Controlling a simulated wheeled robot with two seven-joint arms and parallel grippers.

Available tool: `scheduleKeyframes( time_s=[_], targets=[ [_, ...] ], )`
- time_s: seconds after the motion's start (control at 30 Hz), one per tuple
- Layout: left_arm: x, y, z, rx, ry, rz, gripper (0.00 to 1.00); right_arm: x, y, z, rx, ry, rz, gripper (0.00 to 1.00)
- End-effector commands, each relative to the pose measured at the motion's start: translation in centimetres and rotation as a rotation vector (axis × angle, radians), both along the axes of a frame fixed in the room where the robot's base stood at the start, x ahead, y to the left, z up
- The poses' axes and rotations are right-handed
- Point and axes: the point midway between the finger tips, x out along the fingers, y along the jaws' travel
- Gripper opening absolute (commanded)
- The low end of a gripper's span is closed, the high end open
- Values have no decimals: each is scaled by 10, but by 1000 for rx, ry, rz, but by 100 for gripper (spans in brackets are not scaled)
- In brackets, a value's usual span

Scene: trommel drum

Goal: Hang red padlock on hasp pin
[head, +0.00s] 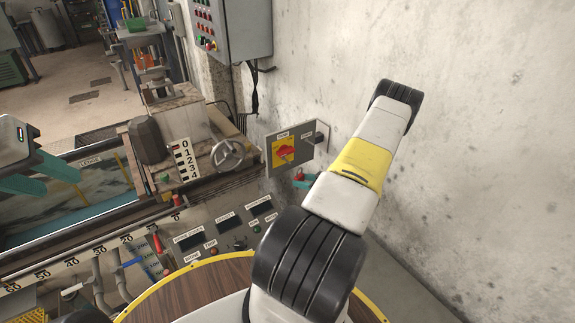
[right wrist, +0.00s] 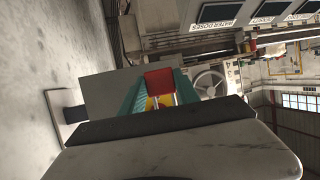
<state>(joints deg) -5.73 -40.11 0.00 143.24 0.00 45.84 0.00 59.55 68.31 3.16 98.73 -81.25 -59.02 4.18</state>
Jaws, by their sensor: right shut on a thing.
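The red padlock (right wrist: 160,80) shows in the right wrist view between the teal fingers of my right gripper (right wrist: 158,92); its silver shackle points away from its body. In the head view the padlock (head: 299,175) is a small red patch beside my right gripper (head: 303,184), just below the grey switch panel (head: 297,148). The panel carries a yellow plate with a red rotary switch (head: 284,151). A dark fitting (head: 318,137) projects at its right; I cannot tell if this is the hasp pin. My left gripper (head: 50,177) is open and empty at the left.
A handwheel (head: 228,155) and a numbered scale plate (head: 186,159) stand left of the panel. A sloping console (head: 225,229) with displays and buttons lies below. The concrete wall (head: 460,130) is close on the right. A grey control cabinet (head: 232,27) hangs above.

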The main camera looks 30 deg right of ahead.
Motion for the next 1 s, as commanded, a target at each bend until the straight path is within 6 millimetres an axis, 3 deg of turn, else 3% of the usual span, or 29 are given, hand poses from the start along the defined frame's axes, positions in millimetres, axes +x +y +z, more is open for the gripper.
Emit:
scheduleKeyframes(
  time_s=[1.0],
  targets=[
    [0, 0, 0, 0, 0, 0, 40, 61, 5, -5, -1, -2, -1, 0]
  ],
)
